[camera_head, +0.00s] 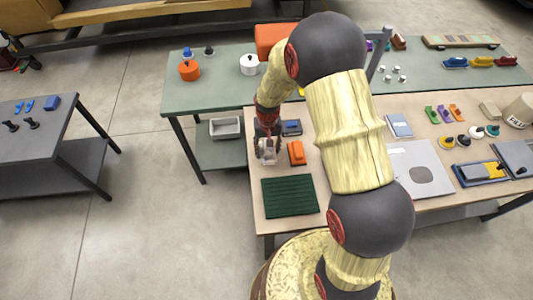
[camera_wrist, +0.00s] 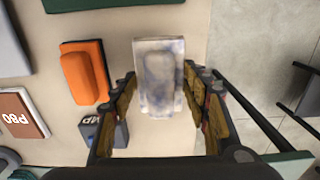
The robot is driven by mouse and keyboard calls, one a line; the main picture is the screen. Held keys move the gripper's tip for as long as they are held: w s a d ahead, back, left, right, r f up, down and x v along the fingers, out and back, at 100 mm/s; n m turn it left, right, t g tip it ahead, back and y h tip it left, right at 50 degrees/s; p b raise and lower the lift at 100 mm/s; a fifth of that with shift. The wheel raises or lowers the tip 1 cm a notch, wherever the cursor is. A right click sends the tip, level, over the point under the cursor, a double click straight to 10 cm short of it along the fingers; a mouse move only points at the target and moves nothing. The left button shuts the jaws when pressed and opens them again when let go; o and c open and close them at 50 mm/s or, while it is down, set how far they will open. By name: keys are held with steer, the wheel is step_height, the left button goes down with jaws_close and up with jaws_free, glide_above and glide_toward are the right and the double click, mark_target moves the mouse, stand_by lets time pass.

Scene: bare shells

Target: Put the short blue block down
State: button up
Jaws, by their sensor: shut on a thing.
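My gripper (camera_head: 267,143) is above the left part of the wooden-topped table. In the wrist view, my gripper (camera_wrist: 160,78) is shut on a pale block (camera_wrist: 158,65) with blue-grey patches, held between the two fingers. The block looks more whitish than blue. It also shows in the head view as a small pale shape (camera_head: 267,156) below the fingers. I cannot tell whether its underside touches the table. A plain blue block (camera_head: 52,102) lies on the separate grey table at the far left.
An orange block on a dark base (camera_head: 297,153) is close beside the held block; it also shows in the wrist view (camera_wrist: 85,72). A dark blue box (camera_head: 291,127) is behind it. A green ribbed mat (camera_head: 289,197) lies in front. The table's left edge is near.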

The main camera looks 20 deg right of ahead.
mark_target(266, 153)
steer(key=shift+w+a+f, duration=0.15)
steer(key=shift+f, duration=0.1)
steer(key=shift+w+f, duration=0.1)
steer(key=shift+f, duration=1.45)
steer(key=shift+f, duration=0.1)
steer(key=o, duration=1)
steer(key=shift+o, duration=0.2)
